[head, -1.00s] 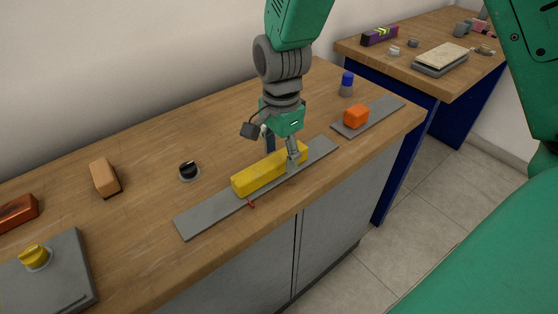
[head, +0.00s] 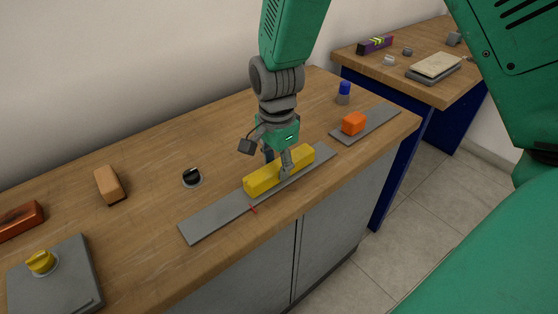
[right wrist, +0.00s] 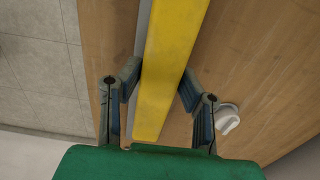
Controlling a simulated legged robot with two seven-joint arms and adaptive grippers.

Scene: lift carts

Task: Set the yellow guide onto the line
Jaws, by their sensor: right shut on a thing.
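The yellow guide (head: 262,181) is a long yellow bar at the middle of the head view. It lies along a grey strip (head: 215,220) and covers part of its back edge; I cannot tell whether it touches the strip. A small red mark (head: 252,208) shows at the strip's front edge, near the guide's left end. My right gripper (head: 282,170) reaches down from above and is shut on the guide right of its middle. In the right wrist view, the guide (right wrist: 170,65) runs between the two fingers (right wrist: 158,90). My left gripper is not in view.
An orange block (head: 353,123) sits on a second grey strip (head: 380,121) at right, with a blue-capped cylinder (head: 344,92) behind. A black knob (head: 192,177), tan block (head: 109,184) and grey plate with yellow knob (head: 75,270) stand left. The bench's front edge is close.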

